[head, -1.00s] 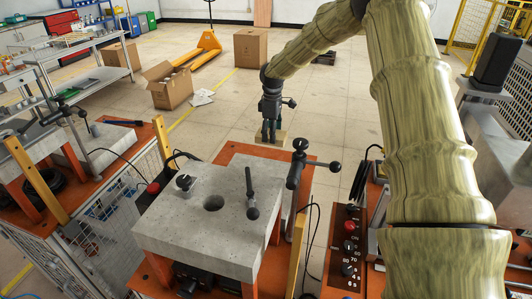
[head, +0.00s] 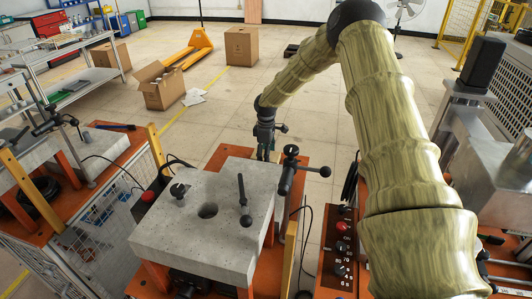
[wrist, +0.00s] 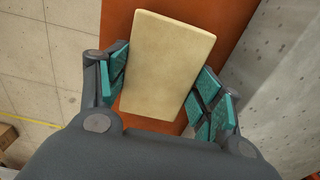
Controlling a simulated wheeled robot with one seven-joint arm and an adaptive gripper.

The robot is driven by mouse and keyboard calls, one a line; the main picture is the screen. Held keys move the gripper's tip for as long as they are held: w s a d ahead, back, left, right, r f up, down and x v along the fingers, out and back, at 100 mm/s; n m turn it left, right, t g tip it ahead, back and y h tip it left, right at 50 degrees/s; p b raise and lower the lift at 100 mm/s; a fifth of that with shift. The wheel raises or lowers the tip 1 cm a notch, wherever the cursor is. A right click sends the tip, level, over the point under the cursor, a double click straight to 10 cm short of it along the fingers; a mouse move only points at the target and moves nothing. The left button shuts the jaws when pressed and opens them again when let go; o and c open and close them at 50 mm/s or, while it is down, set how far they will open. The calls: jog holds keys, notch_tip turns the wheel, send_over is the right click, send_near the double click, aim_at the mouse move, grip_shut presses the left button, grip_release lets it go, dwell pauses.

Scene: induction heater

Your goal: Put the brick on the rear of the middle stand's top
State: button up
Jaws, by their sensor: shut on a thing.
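My gripper (head: 265,153) is shut on the brick (wrist: 168,65), a tan rectangular block held between the teal finger pads in the wrist view. The brick cannot be made out in the head view. The middle stand has a grey concrete slab (head: 165,235) with a round hole, on an orange frame (head: 232,152). In the head view my gripper is at the stand's far edge, behind the slab. In the wrist view the orange surface (wrist: 235,25) lies under the brick, with grey concrete (wrist: 285,80) to the right. I cannot tell whether the brick touches the orange surface.
A clamp with a black-knobbed handle (head: 290,165) stands beside the slab's right rear corner, close to my gripper. A black rod (head: 243,195) and a knob (head: 178,190) stand on the slab. A control box (head: 341,245) is at right. A similar stand is at left.

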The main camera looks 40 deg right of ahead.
jog(key=shift+s, duration=0.1)
jog(key=o, duration=1.2)
jog(key=shift+f, duration=0.1)
jog(key=shift+c, duration=0.2)
notch_tip(320, 180, up, 12)
jog(key=b, duration=0.3)
